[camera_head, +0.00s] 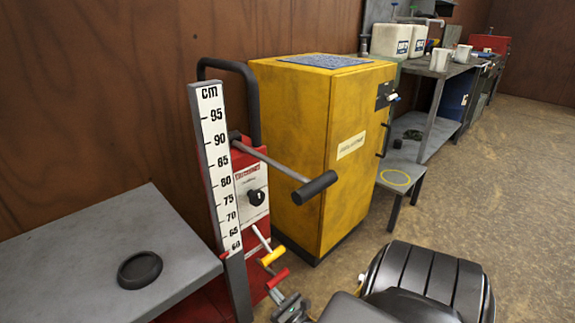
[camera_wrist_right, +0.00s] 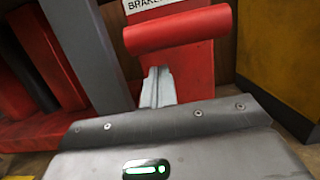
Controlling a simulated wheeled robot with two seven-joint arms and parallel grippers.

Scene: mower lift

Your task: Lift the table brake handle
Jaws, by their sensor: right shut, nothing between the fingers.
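The lift's red handle (camera_head: 277,278) is a short red cylinder low on the red column, below a yellow handle (camera_head: 272,256). In the right wrist view the red handle (camera_wrist_right: 178,28) lies across the top, beneath a white label (camera_wrist_right: 145,5) reading "BRAKE", partly cut off. My right gripper (camera_head: 279,296) is just below the red handle. Its fingers (camera_wrist_right: 158,74) are shut and empty, pointing up under the handle; I cannot tell whether they touch it. My left gripper is in neither view.
The red column has a height scale (camera_head: 217,165) and a long black-gripped lever (camera_head: 316,187). A grey table (camera_head: 90,255) with a black ring (camera_head: 139,270) is at left. A yellow cabinet (camera_head: 318,140) stands behind the column. Open floor (camera_head: 490,190) lies at right.

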